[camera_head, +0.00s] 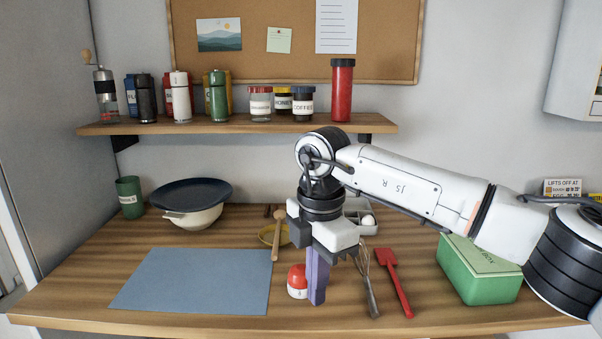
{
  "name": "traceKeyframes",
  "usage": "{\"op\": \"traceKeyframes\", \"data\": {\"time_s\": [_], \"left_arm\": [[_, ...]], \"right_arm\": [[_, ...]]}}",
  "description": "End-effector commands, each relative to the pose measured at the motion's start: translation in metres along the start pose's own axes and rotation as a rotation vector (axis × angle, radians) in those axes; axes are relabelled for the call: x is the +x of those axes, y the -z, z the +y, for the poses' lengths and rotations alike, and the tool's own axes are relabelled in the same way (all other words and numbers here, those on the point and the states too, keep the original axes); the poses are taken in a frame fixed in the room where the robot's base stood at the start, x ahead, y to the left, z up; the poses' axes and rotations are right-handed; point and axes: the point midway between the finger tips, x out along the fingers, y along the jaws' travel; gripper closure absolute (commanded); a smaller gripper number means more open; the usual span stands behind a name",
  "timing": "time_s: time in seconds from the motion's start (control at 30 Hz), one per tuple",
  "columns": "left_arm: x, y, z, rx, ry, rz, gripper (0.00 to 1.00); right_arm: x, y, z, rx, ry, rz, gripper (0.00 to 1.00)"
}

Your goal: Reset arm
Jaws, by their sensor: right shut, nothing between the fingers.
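My right arm comes in from the right and bends down at the middle of the wooden worktop (90,262). My right gripper (317,297) points down with its purple fingers together and nothing between them. Its tip is beside a small white jar with a red lid (297,281), on the jar's right side; I cannot tell whether they touch. My left gripper is not in view.
A whisk (366,281), a red spatula (394,281) and a green box (478,272) lie right of the gripper. A wooden spoon (276,243) and a blue mat (194,280) are left. A bowl (194,217) under a dark plate (190,193) stands behind. A shelf (225,126) holds jars.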

Motion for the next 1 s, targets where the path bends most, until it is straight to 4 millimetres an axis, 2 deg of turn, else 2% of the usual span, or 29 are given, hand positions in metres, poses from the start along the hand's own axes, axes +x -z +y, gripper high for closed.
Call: {"op": "traceKeyframes", "data": {"time_s": [0.03, 0.1, 0.17, 0.27, 0.33, 0.4, 0.5, 0.6, 0.67, 0.73, 0.83, 0.93, 1.0], "left_arm": [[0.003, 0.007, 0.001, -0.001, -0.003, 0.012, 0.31], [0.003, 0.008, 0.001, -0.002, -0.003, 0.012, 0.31], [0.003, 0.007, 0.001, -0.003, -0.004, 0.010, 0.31], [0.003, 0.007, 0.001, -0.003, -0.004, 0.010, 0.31], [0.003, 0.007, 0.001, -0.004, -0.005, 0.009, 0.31], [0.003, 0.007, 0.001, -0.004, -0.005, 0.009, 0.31], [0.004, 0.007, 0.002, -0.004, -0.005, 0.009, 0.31], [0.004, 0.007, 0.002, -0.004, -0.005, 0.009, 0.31], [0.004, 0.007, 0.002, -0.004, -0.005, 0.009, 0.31], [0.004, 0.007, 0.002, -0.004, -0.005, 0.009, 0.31], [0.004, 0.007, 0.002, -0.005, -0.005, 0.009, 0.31], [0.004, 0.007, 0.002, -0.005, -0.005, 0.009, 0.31], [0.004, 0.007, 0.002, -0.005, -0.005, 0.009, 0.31]], "right_arm": [[0.019, 0.021, -0.003, -0.048, 0.008, 0.075, 1.00], [0.032, 0.046, -0.003, -0.104, -0.001, 0.170, 1.00], [0.043, 0.069, -0.005, -0.151, -0.012, 0.259, 1.00], [0.059, 0.114, -0.009, -0.229, -0.043, 0.434, 1.00], [0.066, 0.151, -0.014, -0.282, -0.083, 0.590, 1.00], [0.067, 0.192, -0.020, -0.323, -0.146, 0.779, 1.00], [0.051, 0.242, -0.025, -0.330, -0.283, 1.070, 1.00], [0.026, 0.267, -0.022, -0.254, -0.461, 1.331, 1.00], [0.012, 0.268, -0.016, -0.169, -0.578, 1.457, 1.00], [0.000, 0.258, -0.008, -0.035, -0.718, 1.570, 1.00], [-0.002, 0.224, 0.005, 0.210, -0.906, 1.658, 1.00], [0.020, 0.176, 0.011, 0.501, -1.061, 1.655, 1.00], [0.048, 0.139, 0.007, 0.717, -1.137, 1.602, 1.00]]}}
